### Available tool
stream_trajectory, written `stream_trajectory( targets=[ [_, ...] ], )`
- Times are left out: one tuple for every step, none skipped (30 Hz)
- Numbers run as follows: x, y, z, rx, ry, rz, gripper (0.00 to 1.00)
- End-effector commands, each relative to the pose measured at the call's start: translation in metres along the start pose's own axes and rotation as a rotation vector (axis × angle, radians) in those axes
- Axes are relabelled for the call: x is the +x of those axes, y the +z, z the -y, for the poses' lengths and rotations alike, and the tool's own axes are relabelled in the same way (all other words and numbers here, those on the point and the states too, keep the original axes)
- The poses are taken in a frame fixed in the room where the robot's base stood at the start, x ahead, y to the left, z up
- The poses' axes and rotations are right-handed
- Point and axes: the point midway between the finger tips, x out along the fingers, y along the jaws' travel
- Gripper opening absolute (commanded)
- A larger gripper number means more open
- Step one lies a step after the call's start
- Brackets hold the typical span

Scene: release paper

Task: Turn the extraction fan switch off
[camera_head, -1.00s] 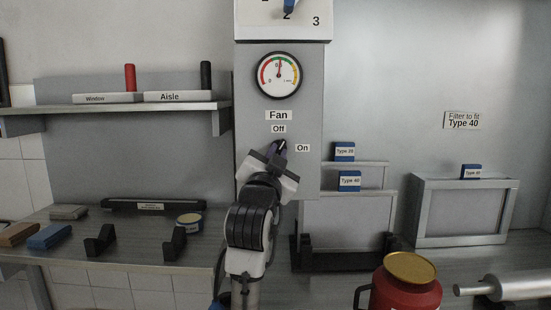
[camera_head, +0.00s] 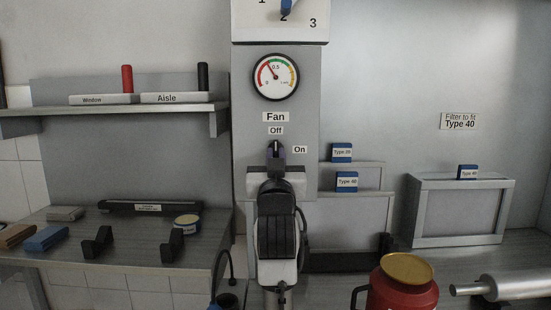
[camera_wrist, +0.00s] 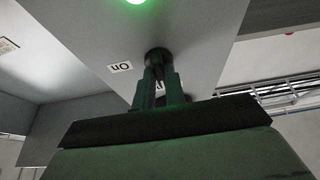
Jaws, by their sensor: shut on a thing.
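The fan switch (camera_head: 275,148) is a dark rotary knob on the grey panel, under the "Fan" and "Off" labels. It points straight up, in line with "Off" (camera_head: 276,131); the "On" label (camera_head: 299,149) is to its right. My gripper (camera_head: 276,158) is shut on the switch from the front, and my wrist hides the lower part. In the wrist view the gripper fingers (camera_wrist: 160,88) reach up to the dark round base of the switch (camera_wrist: 157,56), next to the "On" label (camera_wrist: 119,67).
A gauge (camera_head: 276,77) above has its needle pointing up and left. A shelf (camera_head: 110,108) with two switch boxes is at left. A red canister (camera_head: 400,290) stands at lower right, near a metal filter housing (camera_head: 460,210). A green light (camera_wrist: 137,2) glows in the wrist view.

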Motion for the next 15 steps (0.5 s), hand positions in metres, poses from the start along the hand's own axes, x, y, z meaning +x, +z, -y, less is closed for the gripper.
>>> stream_trajectory(
  targets=[
    [0.0000,0.0002,-0.0001,-0.004,-0.001,0.001,0.00],
    [0.0000,0.0002,-0.0001,-0.005,-0.001,0.001,0.00],
    [0.0000,0.0002,0.0000,-0.005,-0.001,0.000,0.00],
    [0.0000,0.0002,0.0000,-0.005,-0.001,0.001,0.00],
    [0.0000,0.0002,0.0000,-0.005,-0.001,0.000,0.00],
    [0.0000,0.0002,0.0000,-0.005,-0.001,0.000,0.00],
    [0.0000,0.0002,0.0000,-0.005,-0.001,0.000,0.00],
    [0.0000,0.0001,0.0000,-0.005,-0.001,0.000,0.00],
    [0.0000,0.0001,0.0000,-0.005,-0.001,0.000,0.00],
    [0.0000,0.0001,0.0001,-0.005,-0.001,0.000,0.00],
    [0.0000,0.0001,0.0000,-0.005,-0.001,0.000,0.00],
    [0.0000,0.0001,0.0001,-0.005,-0.001,0.000,0.17],
    [0.0000,0.0001,0.0000,-0.005,-0.001,0.000,0.21],
    [0.0000,0.0000,0.0001,-0.004,-0.001,0.000,0.25],
    [0.0000,0.0000,0.0001,-0.004,-0.001,0.000,0.30]
  ],
)
